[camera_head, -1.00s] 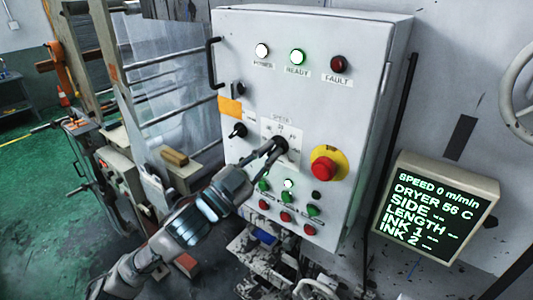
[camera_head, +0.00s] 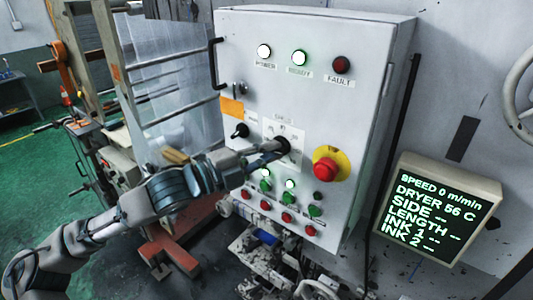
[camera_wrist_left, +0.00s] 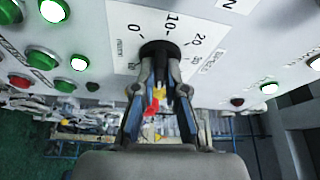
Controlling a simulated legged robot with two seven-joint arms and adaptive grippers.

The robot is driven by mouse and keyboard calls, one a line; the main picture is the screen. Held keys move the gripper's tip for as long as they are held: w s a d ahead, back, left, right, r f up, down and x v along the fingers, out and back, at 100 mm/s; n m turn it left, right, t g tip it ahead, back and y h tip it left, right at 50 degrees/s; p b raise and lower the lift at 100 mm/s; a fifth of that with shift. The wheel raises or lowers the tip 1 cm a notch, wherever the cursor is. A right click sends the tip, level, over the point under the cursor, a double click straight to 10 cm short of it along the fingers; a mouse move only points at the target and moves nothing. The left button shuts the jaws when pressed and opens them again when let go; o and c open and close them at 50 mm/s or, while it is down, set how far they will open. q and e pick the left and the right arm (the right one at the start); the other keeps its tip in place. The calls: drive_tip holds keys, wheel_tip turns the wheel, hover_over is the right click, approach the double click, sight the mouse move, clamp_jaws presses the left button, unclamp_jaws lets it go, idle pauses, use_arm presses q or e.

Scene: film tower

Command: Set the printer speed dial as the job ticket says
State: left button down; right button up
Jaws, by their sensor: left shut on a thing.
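The speed dial (camera_head: 283,146) is a black knob on a white scale plate on the grey control cabinet. In the left wrist view its knob (camera_wrist_left: 160,48) sits below a scale marked 0, 10, 20 and 30. My left gripper (camera_head: 272,150) is shut on the knob, one finger on each side, as the left wrist view (camera_wrist_left: 158,75) also shows. The fingers partly hide the knob, so its pointer cannot be read. The display (camera_head: 437,211) reads SPEED 0 m/min and DRYER 56 C. No readable job ticket shows.
The red emergency button (camera_head: 325,169) on its yellow plate is close right of the dial. A black selector knob (camera_head: 240,131) is to the left. Green and red buttons sit just below. A black door handle (camera_head: 214,64) projects from the cabinet's left edge.

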use_arm(q)
drive_tip(key=shift+w+a+r+m+y, duration=0.15)
drive_tip(key=shift+r+m+y, duration=0.15)
drive_tip(key=shift+m, duration=0.5)
drive_tip(key=c, duration=0.5)
unclamp_jaws()
drive_tip(key=shift+w+d+f, duration=0.1)
drive_tip(key=shift+d+f, duration=0.15)
drive_tip(key=shift+w+d+f, duration=0.1)
drive_tip(key=shift+w+d, duration=0.05)
drive_tip(key=shift+w, duration=0.15)
drive_tip(key=v, duration=1.2)
drive_tip(key=shift+w+a, duration=0.2)
drive_tip(key=shift+d, duration=0.1)
